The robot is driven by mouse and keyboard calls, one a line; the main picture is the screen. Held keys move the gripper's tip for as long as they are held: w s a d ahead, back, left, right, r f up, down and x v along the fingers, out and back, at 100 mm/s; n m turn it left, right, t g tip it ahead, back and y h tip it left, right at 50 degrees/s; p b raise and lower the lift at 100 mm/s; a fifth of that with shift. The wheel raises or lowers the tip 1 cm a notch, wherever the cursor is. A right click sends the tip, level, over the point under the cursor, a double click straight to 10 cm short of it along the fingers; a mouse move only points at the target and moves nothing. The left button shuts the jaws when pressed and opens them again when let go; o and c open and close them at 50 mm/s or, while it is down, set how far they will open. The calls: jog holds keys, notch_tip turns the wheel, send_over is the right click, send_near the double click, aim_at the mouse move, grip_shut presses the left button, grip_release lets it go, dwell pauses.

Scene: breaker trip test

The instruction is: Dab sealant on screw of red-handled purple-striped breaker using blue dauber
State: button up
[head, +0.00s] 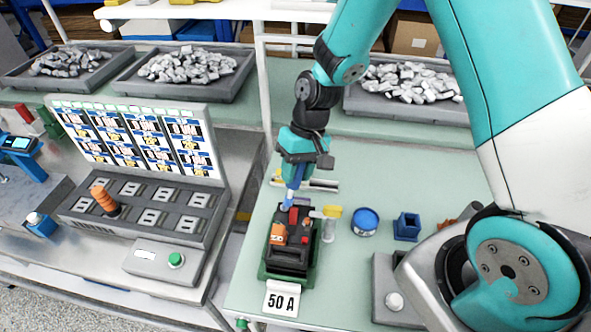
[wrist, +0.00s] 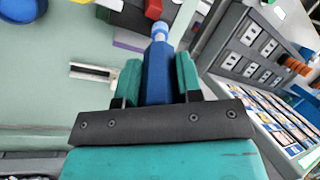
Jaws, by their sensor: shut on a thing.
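My gripper (head: 297,178) is shut on the blue dauber (wrist: 158,75), which points down and away from the wrist. Its teal fingers sit on either side of it in the wrist view. The dauber's pale blue tip (wrist: 159,32) is at the back left of the dark breaker fixture (head: 289,263) in the head view. A red part (head: 293,215) shows close beside the tip, and another red part (wrist: 154,8) shows beyond it in the wrist view. A purple strip (wrist: 130,46) is partly visible there. The screw is hidden, and I cannot tell whether the tip touches anything.
A 50 A card (head: 281,300) stands before the fixture. A yellow-topped piece (head: 332,212) rises at its right. A round blue pot (head: 365,222) and a blue holder (head: 407,227) stand further right. A slotted rack (head: 150,205) is left. Green bench is clear behind the pot.

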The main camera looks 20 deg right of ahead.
jog(key=shift+w+a+r, duration=0.1)
jog(key=shift+a+r, duration=0.25)
jog(key=shift+r, duration=0.5)
jog(key=shift+d+r+p, duration=0.2)
jog(key=shift+r+p, duration=0.2)
jog(key=shift+p, duration=0.2)
notch_tip(320, 180, up, 4)
jog(key=p, duration=0.3)
jog(key=shift+r+p, duration=0.25)
jog(key=shift+p, duration=0.1)
jog(key=shift+f, duration=0.15)
jog(key=shift+f+b, duration=0.3)
